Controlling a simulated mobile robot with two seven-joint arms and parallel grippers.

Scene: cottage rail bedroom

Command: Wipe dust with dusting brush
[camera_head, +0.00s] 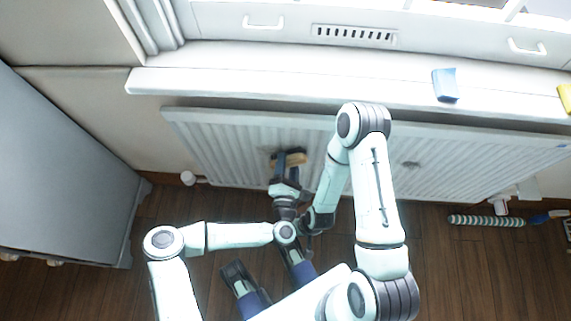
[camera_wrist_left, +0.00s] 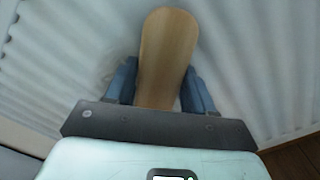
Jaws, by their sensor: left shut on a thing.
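My left gripper (camera_head: 288,168) is shut on the dusting brush (camera_head: 292,157), against or very close to the white ribbed radiator (camera_head: 230,145). In the left wrist view, the brush's pale wooden part (camera_wrist_left: 166,55) stands between the two blue fingers (camera_wrist_left: 160,92); its bristles are hidden. A grey dust patch (camera_head: 411,165) shows on the radiator, right of my arm. A faint grey smudge (camera_head: 266,155) lies beside the brush. My right gripper (camera_head: 266,262) shows at the bottom, its dark fingers apart and nothing seen between them.
A white sill (camera_head: 300,80) runs above the radiator, with a blue block (camera_head: 445,85) and a yellow thing (camera_head: 565,97) on it. A grey cabinet (camera_head: 65,170) stands at left. My right arm crosses before the radiator.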

